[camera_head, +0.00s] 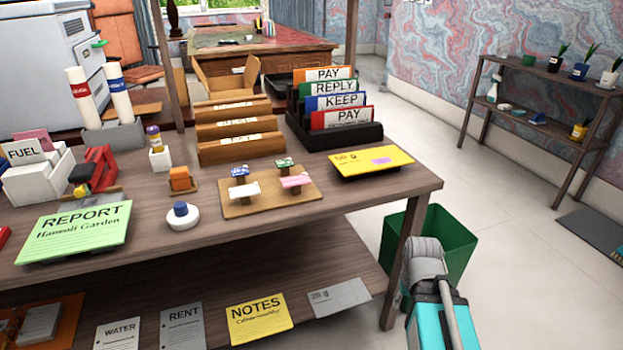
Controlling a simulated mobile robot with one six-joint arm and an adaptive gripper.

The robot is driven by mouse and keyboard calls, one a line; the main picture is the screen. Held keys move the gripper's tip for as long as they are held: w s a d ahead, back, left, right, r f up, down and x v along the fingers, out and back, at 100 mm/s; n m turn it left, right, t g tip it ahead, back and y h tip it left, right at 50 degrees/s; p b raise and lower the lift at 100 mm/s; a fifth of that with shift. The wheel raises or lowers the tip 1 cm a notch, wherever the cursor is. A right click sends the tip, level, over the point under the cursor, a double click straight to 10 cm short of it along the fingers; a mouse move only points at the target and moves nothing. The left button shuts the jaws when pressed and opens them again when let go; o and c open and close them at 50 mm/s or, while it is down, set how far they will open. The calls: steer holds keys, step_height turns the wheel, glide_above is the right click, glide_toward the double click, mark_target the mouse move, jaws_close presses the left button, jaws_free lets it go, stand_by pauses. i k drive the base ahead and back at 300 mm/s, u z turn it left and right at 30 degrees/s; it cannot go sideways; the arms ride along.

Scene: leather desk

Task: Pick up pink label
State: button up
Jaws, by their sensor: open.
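A small pink label-like piece (296,181) rests on a stand on the small wooden board (252,211), at the middle of the desk top. On the same board are a white piece (245,190), a blue one (240,170) and a green one (284,162). A small pink-purple patch (380,161) also shows on the yellow card (371,162) near the desk's right end. I cannot tell for sure which is the pink label. My teal and grey arm shows at the bottom right, beside the desk; my gripper's fingers are not visible.
A black rack (358,135) of colored folders and a wooden tiered holder (234,130) stand behind the board. A round white-and-blue item (182,215) and a green REPORT card (78,230) lie left. A green bin (447,240) stands on the floor beside the desk.

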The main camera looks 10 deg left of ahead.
mark_target(302, 179)
steer(key=z, duration=0.75)
steer(key=k, duration=1.15)
steer(key=u, duration=1.1)
steer(key=i, duration=0.6)
steer(key=u, duration=0.05)
